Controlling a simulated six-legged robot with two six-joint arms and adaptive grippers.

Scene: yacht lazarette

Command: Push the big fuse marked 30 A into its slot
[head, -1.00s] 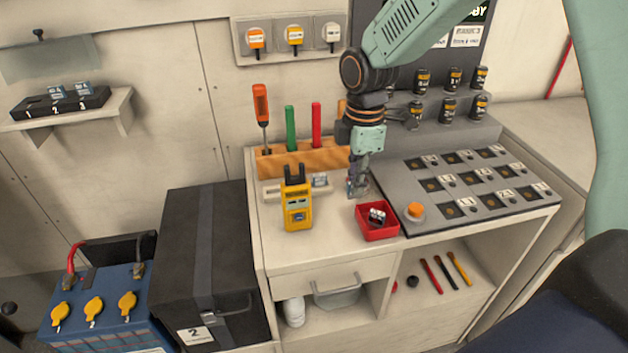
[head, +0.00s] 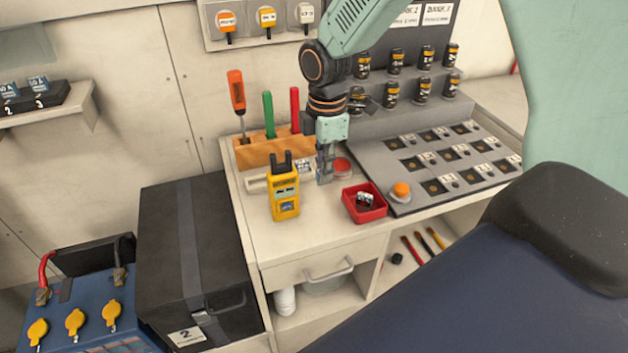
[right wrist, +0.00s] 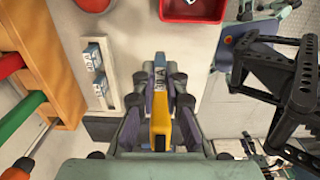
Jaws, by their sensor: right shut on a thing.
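My right gripper (head: 324,180) points down low over the counter, between the yellow tester and the red tray. In the right wrist view, the right gripper (right wrist: 161,85) is shut on a blue-and-white fuse (right wrist: 160,72). On the wall shelf at the left, a black fuse holder (head: 57,101) is cut by the picture's edge. Two blue fuses (head: 37,83) sit in it, at numbers 2 and 3. My left gripper is not in view.
The yellow tester (head: 285,198) stands close left of the gripper. A red tray (head: 376,213) with small parts is at its right. A white rack (right wrist: 113,100) holds two fuses. A tool rack (head: 245,153) stands behind. A black case (head: 165,260) is left of the counter.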

